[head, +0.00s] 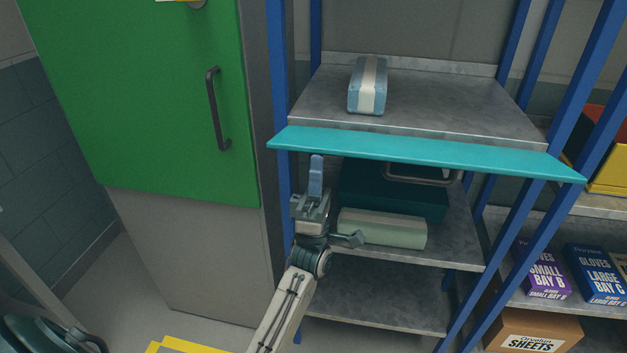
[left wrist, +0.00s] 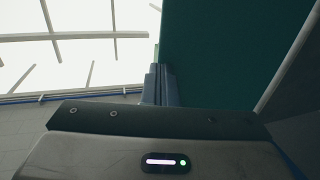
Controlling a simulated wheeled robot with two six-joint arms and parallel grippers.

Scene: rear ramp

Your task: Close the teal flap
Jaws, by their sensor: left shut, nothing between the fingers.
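The teal flap (head: 430,156) juts out as a long flat panel along the front of the upper shelf of the blue-framed rack, not hanging down over the opening below. My left gripper (head: 316,162) points up, its closed blue fingers just under the flap's left part. They hold nothing. I cannot tell whether the fingertips touch the flap. In the left wrist view, the shut fingers (left wrist: 158,82) are beside a broad dark teal surface (left wrist: 225,60), probably the flap's underside. My right gripper is in neither view.
A blue-and-white case (head: 368,85) sits on the upper shelf. Below the flap are a dark teal box (head: 390,195), a grey bar handle (head: 420,180) and a pale green case (head: 382,229). A green door with a handle (head: 217,110) stands left. Glove boxes (head: 596,272) are at right.

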